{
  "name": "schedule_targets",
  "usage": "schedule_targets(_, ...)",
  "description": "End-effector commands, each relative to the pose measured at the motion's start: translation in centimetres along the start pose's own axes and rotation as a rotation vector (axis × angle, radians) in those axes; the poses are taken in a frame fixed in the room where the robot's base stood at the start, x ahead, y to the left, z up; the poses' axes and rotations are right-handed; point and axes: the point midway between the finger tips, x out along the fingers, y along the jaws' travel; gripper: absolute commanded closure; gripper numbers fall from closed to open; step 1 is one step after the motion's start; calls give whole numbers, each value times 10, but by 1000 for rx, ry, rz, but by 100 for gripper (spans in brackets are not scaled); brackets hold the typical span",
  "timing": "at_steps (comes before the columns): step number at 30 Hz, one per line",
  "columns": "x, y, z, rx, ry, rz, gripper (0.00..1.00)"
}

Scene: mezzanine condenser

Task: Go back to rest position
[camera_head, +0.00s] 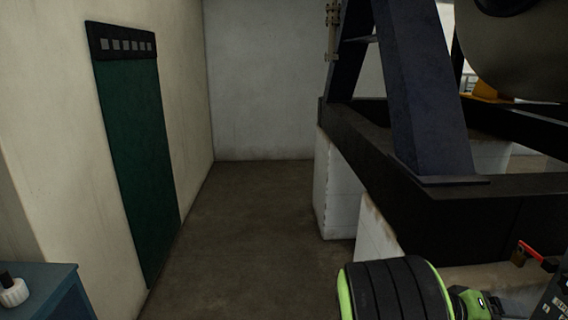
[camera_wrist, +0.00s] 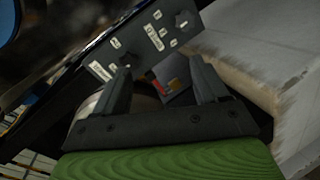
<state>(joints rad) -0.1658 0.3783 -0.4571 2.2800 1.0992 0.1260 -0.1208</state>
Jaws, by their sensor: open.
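My gripper (camera_wrist: 160,95) is open in the wrist view, its two dark fingers apart with nothing held between them. Beyond the fingers is a dark grey panel (camera_wrist: 140,45) with white labels and black knobs. A small red and yellow part (camera_wrist: 158,82) shows between the fingers, at some distance that I cannot judge. In the head view, part of my black and green arm shows at the lower right, and my gripper is not in that frame.
A black steel frame (camera_head: 440,215) on white blocks (camera_head: 340,190) fills the right side. A red-handled part (camera_head: 531,252) shows at the lower right. A blue cabinet (camera_head: 50,290) with a white knob-like item (camera_head: 13,291) stands lower left. The floor (camera_head: 245,230) between is clear.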

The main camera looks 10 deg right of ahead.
Motion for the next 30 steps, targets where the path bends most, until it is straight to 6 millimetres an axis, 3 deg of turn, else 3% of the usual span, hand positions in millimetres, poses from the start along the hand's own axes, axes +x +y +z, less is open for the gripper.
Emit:
schedule_targets(4, -52, -34, 21, 143, -54, -485, 27)
schedule_targets(7, -115, -46, 33, 159, -32, -797, 27)
schedule_targets(12, -229, -29, 72, 47, 115, -1193, 27)
schedule_targets(15, -270, -16, 101, -50, 206, -1296, 27)
schedule_targets(20, -292, -10, 125, -127, 266, -1340, 27)
schedule_targets(30, -293, -10, 125, -129, 267, -1341, 27)
